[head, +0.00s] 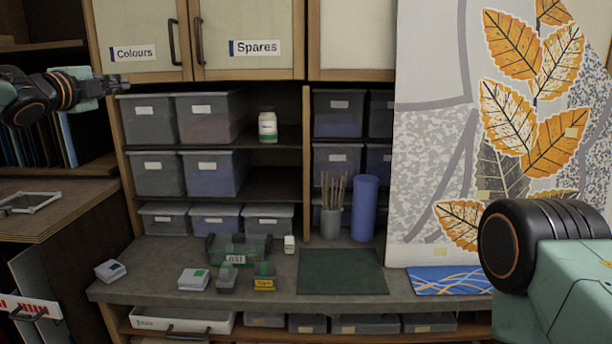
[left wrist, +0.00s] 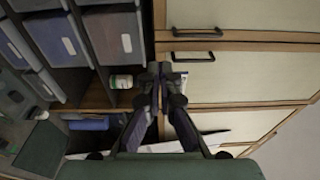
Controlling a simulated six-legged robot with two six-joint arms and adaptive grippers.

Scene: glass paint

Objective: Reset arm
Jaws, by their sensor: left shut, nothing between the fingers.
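My left gripper (head: 116,81) comes in from the left in the head view, raised in front of the shelving, near the lower edge of the "Colours" cupboard door. Its fingers are together and empty; the closed fingertips also show in the left wrist view (left wrist: 161,72). Nothing touches them there. A thick black and green link of my right arm fills the lower right of the head view, and the right gripper is outside both views.
A workbench (head: 150,258) holds a green mat (head: 341,271), a blue cylinder (head: 364,208), a brush pot (head: 331,222) and small boxes. Cupboard doors (head: 250,25) and shelves with lidded bins (head: 208,118) stand behind. A leaf-patterned panel (head: 430,150) stands at the right.

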